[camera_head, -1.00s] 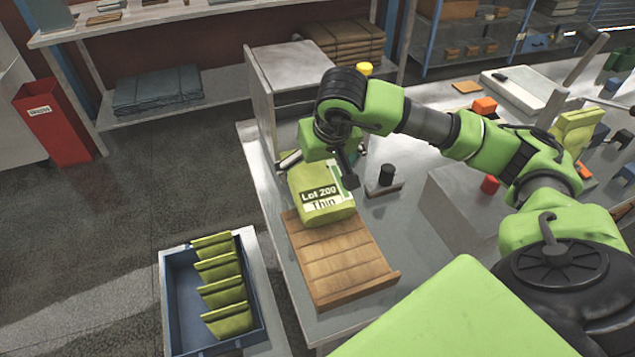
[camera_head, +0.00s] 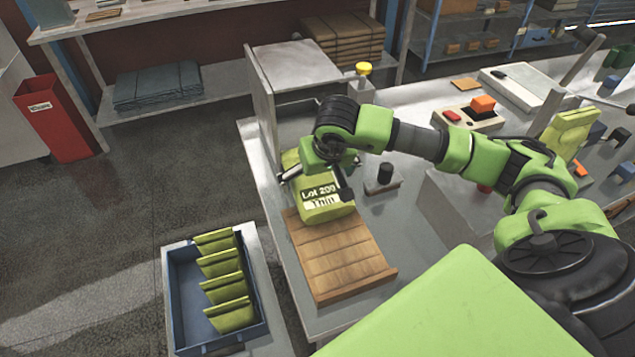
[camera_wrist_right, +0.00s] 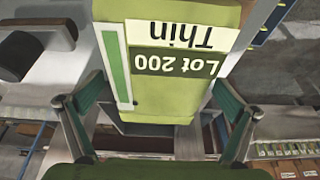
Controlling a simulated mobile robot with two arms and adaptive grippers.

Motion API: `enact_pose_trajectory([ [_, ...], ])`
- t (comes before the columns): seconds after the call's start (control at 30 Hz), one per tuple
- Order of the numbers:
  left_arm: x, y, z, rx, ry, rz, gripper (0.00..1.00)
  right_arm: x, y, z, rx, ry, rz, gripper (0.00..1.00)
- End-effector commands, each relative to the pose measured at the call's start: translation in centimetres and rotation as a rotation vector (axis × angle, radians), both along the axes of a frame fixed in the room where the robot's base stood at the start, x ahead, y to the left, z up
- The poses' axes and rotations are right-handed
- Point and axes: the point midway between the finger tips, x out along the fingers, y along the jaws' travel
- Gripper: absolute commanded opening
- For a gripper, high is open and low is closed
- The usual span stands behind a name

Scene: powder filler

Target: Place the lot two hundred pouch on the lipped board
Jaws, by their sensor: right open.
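The lot two hundred pouch (camera_head: 322,208) is yellow-green with a "Lot 200 Thin" label. In the right wrist view the pouch (camera_wrist_right: 180,85) lies between the two spread fingers of the gripper (camera_wrist_right: 160,120), with gaps showing near the fingertips. The left gripper is not in view.
A blue bin (camera_head: 180,318) with several green pouches stands left of the table. A grey box-like housing (camera_head: 295,70) stands behind the pouch. A small black-knobbed stand (camera_head: 384,180) is close on the right.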

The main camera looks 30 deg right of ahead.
Motion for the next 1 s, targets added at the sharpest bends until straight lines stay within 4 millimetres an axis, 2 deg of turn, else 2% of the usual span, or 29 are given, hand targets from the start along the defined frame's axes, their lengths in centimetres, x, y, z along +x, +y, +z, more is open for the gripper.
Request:
enact_pose_trajectory([
  [0.77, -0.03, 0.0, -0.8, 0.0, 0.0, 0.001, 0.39, -0.01, -0.02, -0.37, -0.001, 0.0, 0.0, 1.0],
  [0.8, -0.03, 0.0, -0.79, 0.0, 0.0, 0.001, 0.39, -0.01, -0.02, -0.37, -0.001, 0.0, 0.0, 0.95],
  [0.93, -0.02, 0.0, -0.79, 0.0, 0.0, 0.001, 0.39, -0.01, -0.02, -0.37, -0.001, 0.0, 0.0, 0.61],
  [1.0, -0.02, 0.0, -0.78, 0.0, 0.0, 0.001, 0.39, 0.04, -0.02, -0.29, 0.0, -0.002, -0.001, 0.56],
])
